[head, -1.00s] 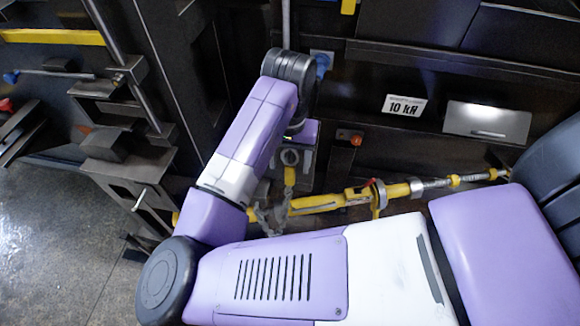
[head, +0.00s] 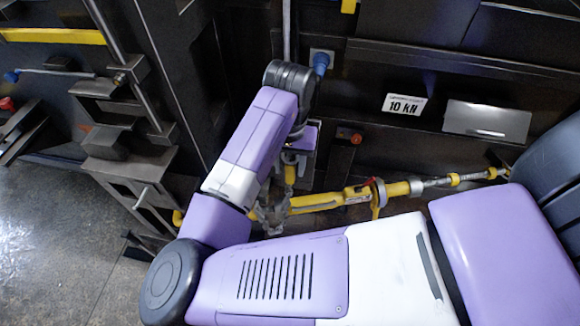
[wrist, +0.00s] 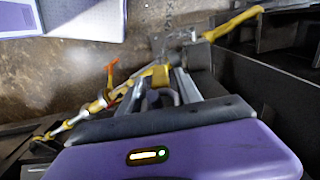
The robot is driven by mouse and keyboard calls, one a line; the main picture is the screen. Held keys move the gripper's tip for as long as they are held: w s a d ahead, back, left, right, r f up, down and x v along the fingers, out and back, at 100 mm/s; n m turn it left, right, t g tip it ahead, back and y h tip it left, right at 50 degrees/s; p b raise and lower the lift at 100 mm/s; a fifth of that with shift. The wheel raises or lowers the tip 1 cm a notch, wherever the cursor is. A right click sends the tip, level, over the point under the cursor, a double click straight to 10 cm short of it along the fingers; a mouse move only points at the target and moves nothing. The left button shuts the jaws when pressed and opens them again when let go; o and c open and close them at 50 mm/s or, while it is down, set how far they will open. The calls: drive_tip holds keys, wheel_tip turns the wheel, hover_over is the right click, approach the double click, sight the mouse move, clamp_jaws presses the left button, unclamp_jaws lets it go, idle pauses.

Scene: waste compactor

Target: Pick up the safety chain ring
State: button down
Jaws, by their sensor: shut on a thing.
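My gripper (wrist: 165,92) shows in the wrist view with its two grey fingers closed in around the grey safety chain ring (wrist: 163,97). A yellow piece (wrist: 160,76) sits just beyond the ring, between the fingertips. In the head view my gripper (head: 296,152) is partly covered by my own arm, and the ring is mostly hidden by it. The yellow piece (head: 290,174) hangs just below the gripper. A grey chain (head: 268,205) hangs lower, partly behind my arm.
A yellow bar (head: 328,200) with a red lever and a threaded rod runs rightward behind my arm. Dark machine walls stand behind, with a 10 kN label (head: 404,104) and a grey plate (head: 487,121). Concrete floor (head: 50,235) is open at lower left.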

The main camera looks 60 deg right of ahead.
sight(289, 166)
drive_tip(key=shift+r, duration=0.2)
drive_tip(key=shift+r+b, duration=0.3)
drive_tip(key=shift+r, duration=0.35)
drive_tip(key=shift+a+r+b, duration=0.3)
drive_tip(key=shift+r+b, duration=0.05)
drive_tip(key=shift+r, duration=0.55)
drive_tip(key=s+a+b, duration=0.2)
drive_tip(key=s+a, duration=0.1)
drive_tip(key=a, duration=0.5)
drive_tip(key=s+a+b, duration=0.2)
drive_tip(key=s+a, duration=0.1)
drive_tip(key=a, duration=0.5)
drive_tip(key=shift+a+b, duration=0.2)
drive_tip(key=shift+b, duration=0.2)
drive_tip(key=shift+s, duration=0.1)
